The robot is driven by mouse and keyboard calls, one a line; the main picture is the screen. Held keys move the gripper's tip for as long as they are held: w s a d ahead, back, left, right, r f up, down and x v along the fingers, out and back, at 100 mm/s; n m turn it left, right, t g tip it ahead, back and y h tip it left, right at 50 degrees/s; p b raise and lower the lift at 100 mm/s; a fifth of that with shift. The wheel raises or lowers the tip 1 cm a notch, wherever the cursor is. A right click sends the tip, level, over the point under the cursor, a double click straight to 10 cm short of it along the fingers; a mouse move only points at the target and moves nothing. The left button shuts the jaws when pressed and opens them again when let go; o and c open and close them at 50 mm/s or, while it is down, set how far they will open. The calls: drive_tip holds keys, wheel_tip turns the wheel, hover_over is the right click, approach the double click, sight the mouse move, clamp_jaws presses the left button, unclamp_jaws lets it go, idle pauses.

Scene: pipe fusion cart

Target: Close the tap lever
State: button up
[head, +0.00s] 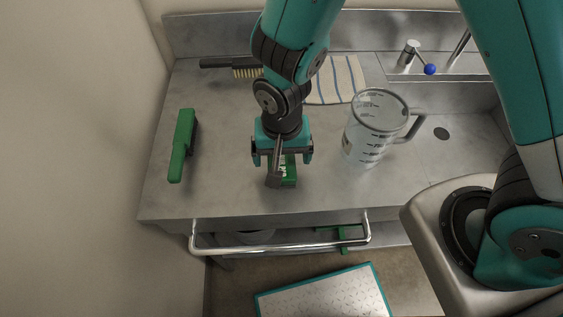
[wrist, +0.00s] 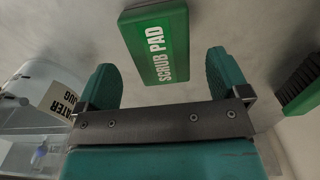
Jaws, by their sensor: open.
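The tap stands at the back right of the counter in the head view. Its lever ends in a blue knob (head: 430,69), beside a short metal post (head: 409,53). My gripper (head: 283,160) is over the middle of the counter, well to the left of and nearer than the tap. In the wrist view my gripper (wrist: 165,85) is open, with nothing between its fingers. A green scrub pad (wrist: 158,42) lies beyond the fingertips; in the head view the pad (head: 290,172) is partly hidden by my gripper.
A clear measuring jug (head: 372,130) stands between my gripper and the tap side. A striped cloth (head: 337,80) and a brush (head: 246,71) lie at the back. A green-handled item (head: 182,146) lies at left. A rail (head: 280,246) runs along the front edge.

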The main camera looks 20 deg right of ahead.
sight(282, 162)
drive_tip(key=shift+f, duration=1.6)
drive_tip(key=c, duration=1.1)
drive_tip(key=shift+r, duration=0.15)
